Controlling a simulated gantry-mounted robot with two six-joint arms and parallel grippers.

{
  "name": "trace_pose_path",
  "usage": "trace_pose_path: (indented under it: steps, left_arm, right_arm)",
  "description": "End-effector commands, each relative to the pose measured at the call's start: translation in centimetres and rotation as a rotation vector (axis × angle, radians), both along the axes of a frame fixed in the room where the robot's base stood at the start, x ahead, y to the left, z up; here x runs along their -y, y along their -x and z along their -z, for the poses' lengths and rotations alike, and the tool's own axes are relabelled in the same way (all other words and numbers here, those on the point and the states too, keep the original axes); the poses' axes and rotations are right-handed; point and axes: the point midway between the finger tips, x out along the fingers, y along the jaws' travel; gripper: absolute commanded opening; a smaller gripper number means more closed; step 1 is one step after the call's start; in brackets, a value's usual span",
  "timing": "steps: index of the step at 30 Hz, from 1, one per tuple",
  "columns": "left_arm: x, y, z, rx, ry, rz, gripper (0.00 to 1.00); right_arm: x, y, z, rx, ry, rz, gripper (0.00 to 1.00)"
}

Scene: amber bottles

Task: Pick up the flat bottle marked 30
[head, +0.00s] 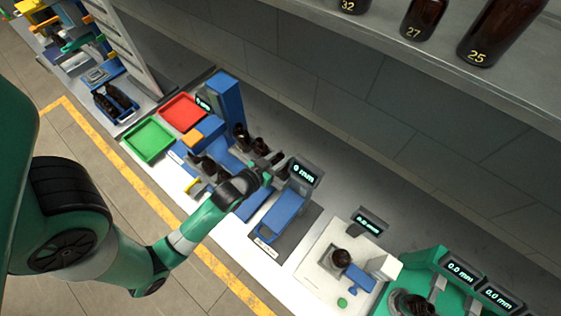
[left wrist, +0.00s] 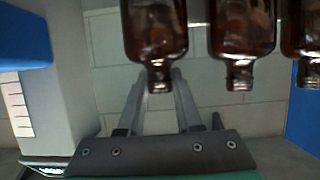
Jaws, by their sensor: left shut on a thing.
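My left gripper (head: 268,170) is among the instruments on the bench. In the left wrist view its two fingers (left wrist: 160,90) are shut on the neck of an amber bottle (left wrist: 155,30). That bottle's body fills the top middle of the view, and no number is readable on it. Two more amber bottles, one in the middle (left wrist: 242,30) and one at the edge (left wrist: 302,28), are to its right, apart from the fingers. In the head view small dark bottles (head: 240,136) stand just beyond the gripper. My right gripper is not in view.
Bottles marked 32 (head: 350,5), 27 (head: 422,18) and 25 (head: 495,35) stand on the upper shelf (head: 400,60). A blue gauge with a display (head: 302,172) stands close right of the gripper. Green (head: 149,141) and red (head: 183,112) trays lie left; a white scale (head: 325,270) is right.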

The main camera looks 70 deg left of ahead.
Motion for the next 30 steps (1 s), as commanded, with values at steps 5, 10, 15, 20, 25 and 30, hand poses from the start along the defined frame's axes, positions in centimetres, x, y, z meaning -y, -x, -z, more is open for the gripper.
trace_pose_path:
  steps: [5,10,15,20,25,30]
  left_arm:
    - [0.0,-0.1,-1.1,0.003,-0.002,0.0,0.0]
    - [0.2,0.2,-3.8,0.004,-0.001,0.001,0.0]
    - [2.2,3.3,-8.0,0.003,-0.002,0.002,0.0]
    - [5.1,7.5,-11.5,-0.011,0.003,0.005,0.0]
    - [7.1,10.3,-12.7,-0.009,0.001,0.01,0.0]
    - [7.7,11.3,-12.9,-0.006,0.0,0.004,0.0]
  right_arm:
    - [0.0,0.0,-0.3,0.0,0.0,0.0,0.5]
    - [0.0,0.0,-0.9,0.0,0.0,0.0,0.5]
    - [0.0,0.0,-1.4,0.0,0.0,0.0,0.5]
    - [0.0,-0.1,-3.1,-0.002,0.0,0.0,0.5]
    - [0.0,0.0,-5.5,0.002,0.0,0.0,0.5]
    - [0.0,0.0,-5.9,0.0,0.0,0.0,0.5]
